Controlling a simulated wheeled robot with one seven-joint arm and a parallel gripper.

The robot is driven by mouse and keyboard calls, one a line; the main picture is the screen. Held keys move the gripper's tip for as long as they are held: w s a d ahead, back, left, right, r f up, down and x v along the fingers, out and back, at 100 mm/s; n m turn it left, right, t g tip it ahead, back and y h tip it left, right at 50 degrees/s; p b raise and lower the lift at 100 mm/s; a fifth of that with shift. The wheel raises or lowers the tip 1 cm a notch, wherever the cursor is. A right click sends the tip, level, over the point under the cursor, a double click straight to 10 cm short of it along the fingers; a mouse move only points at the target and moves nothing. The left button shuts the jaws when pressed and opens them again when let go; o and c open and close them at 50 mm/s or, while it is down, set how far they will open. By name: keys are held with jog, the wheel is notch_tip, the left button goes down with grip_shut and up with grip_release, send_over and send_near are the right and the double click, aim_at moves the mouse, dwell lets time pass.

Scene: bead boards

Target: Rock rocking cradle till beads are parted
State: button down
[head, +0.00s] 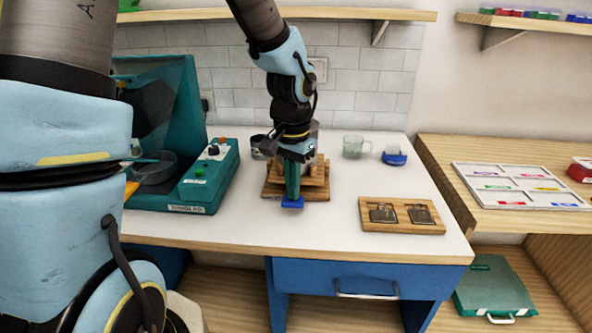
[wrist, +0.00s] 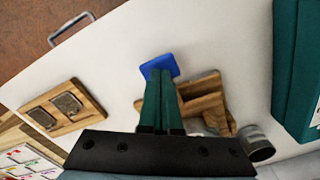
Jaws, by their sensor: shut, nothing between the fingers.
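The wooden rocking cradle (head: 318,182) sits on the white table, mostly behind my gripper. It also shows in the wrist view (wrist: 205,97), right of my fingers. My gripper (head: 292,196) points down with its green fingers together and nothing between them. A flat blue piece (head: 293,203) is right at the fingertips, at the cradle's front left. In the wrist view this blue piece (wrist: 158,66) lies just past the fingertips; I cannot tell whether they touch it. No beads can be made out; my gripper hides part of the cradle.
A teal cabinet with a control box (head: 208,178) stands left. A wooden board with two dark metal plates (head: 402,227) lies front right. A glass mug (head: 353,146), a blue-and-white item (head: 394,155) and a dark metal cup (head: 258,147) stand behind.

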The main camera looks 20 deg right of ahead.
jog(key=shift+f+b, duration=1)
jog(key=shift+f, duration=0.6)
jog(key=shift+r+p, duration=2.15)
jog(key=shift+r, duration=0.25)
jog(key=shift+f, duration=0.15)
jog(key=shift+f+b, duration=1.7)
jog(key=shift+f, duration=0.45)
jog(key=shift+r, duration=0.15)
jog(key=shift+r+p, duration=2.05)
jog(key=shift+r, duration=0.1)
jog(key=shift+f, duration=0.1)
